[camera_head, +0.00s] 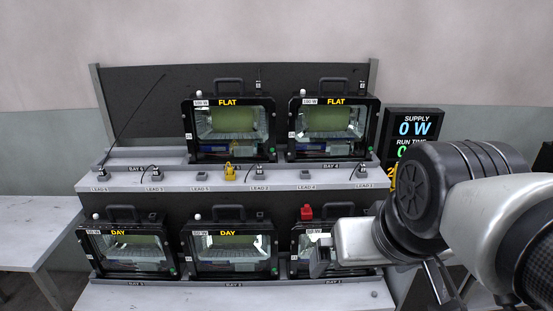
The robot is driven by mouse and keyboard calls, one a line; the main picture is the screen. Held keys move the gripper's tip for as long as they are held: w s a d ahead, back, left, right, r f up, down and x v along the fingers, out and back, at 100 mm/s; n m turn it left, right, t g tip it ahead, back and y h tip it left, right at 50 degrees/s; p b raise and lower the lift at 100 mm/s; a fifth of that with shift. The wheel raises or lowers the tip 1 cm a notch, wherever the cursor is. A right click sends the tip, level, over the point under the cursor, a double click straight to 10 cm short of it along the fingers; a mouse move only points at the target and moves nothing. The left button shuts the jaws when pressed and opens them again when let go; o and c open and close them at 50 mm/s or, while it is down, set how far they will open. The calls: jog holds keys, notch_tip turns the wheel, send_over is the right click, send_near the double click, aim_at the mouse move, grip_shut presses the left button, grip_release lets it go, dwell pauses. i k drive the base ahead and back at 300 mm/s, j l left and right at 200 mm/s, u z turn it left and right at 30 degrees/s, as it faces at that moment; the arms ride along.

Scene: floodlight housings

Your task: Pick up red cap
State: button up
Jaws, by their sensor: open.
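The red cap (306,212) is small and bright red. It sits on top of the lower right floodlight housing (298,262), near the left end of its top edge. My gripper (317,262) is in front of that housing, below the red cap and slightly to its right. It is open, apart from the cap, and holds nothing that I can see. My wrist and arm come in from the right and hide much of this housing's front.
Two housings marked FLAT (229,118) stand on the upper shelf, and two marked DAY (233,252) on the lower. A yellow piece (230,172) and several lead plugs line the shelf edge (150,183). A supply display (413,127) stands right. A table (35,225) is left.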

aim_at(306, 213)
jog(key=i, duration=0.9)
